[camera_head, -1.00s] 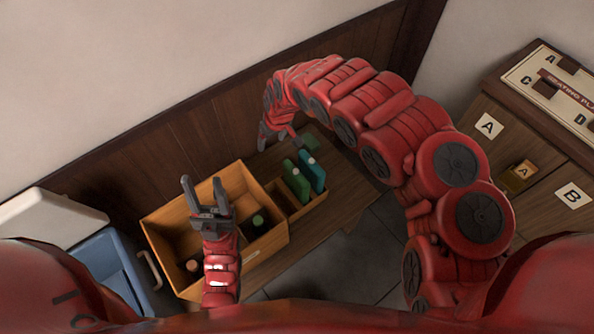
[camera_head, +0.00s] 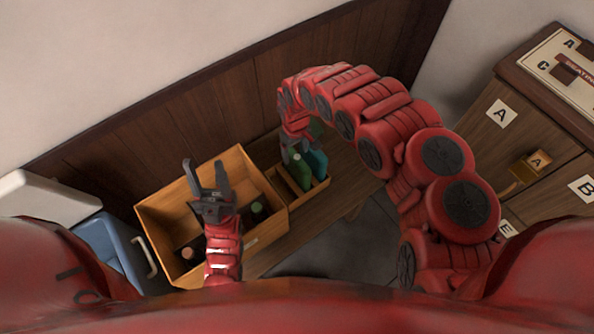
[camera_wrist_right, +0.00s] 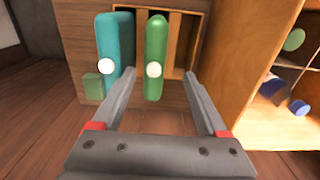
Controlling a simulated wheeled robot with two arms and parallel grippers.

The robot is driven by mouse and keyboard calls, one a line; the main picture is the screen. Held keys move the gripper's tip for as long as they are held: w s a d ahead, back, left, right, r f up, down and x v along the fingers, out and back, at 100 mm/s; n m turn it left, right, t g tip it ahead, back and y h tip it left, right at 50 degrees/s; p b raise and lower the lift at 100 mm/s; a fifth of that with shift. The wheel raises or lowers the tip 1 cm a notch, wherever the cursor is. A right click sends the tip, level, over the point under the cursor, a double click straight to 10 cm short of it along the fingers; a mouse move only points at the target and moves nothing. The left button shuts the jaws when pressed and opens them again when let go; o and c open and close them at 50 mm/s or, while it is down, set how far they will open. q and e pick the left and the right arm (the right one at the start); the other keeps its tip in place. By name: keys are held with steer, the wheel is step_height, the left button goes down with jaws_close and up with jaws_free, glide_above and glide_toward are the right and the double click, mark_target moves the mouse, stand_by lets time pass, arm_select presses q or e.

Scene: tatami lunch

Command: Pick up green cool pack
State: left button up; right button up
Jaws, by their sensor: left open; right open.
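The green cool pack (camera_head: 299,171) stands upright in a small wooden box, beside a teal pack (camera_head: 318,162). In the right wrist view the green cool pack (camera_wrist_right: 155,60) is a narrow green slab with a white dot, and the teal pack (camera_wrist_right: 115,50) is to its left. My right gripper (camera_wrist_right: 155,80) is open, and the green pack shows between its fingers; I cannot tell how far ahead it is. In the head view my right gripper (camera_head: 291,150) is just above the packs. My left gripper (camera_head: 207,170) is open and empty over the large wooden crate.
The large wooden crate (camera_head: 160,215) has dividers and holds bottles. The small wooden box (camera_head: 313,193) adjoins its right side. A blue cooler (camera_head: 105,245) with a white handle stands left. A wooden cabinet (camera_head: 480,135) with lettered tags stands right. A dark wood wall rises behind.

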mark_target(297, 158)
steer(key=shift+w+d+f, duration=0.1)
steer(key=shift+w+f, duration=0.1)
steer(key=shift+f, duration=0.85)
steer(key=shift+w+d+f, duration=0.1)
steer(key=shift+w+f, duration=0.05)
steer(key=shift+f, duration=0.9)
steer(key=shift+d+f, duration=0.1)
steer(key=shift+f, duration=0.6)
steer(key=shift+c, duration=0.2)
jaws_close()
